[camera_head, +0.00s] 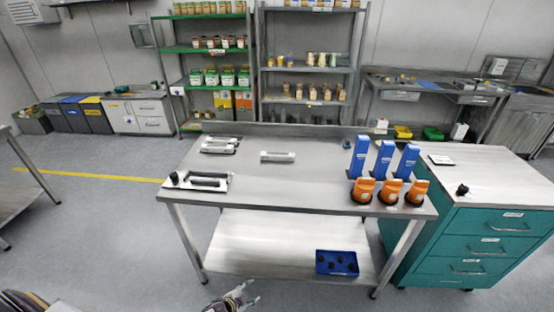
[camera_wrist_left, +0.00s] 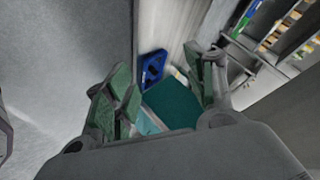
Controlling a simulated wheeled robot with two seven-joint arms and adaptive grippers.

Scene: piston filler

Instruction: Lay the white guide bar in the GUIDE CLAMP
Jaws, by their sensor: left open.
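A white bar-shaped piece (camera_head: 277,156) lies near the middle of the steel table (camera_head: 300,190). A second pale bar-like piece on a fixture (camera_head: 219,145) is at the table's back left. A white plate with a dark bar-shaped holder (camera_head: 207,181) and a black knob is at the front left. Labels are too small to read, so I cannot tell which is the GUIDE CLAMP. My left gripper (camera_head: 243,296) is open and empty, low in front of the table and well away from these pieces. Its green-padded fingers are spread in the left wrist view (camera_wrist_left: 165,92). My right gripper is not in view.
Blue upright holders (camera_head: 384,158) and several orange-topped containers (camera_head: 389,190) crowd the table's right end. A blue bin (camera_head: 337,262) sits on the lower shelf. A teal drawer cabinet (camera_head: 478,240) stands at the right. The table's front middle is clear.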

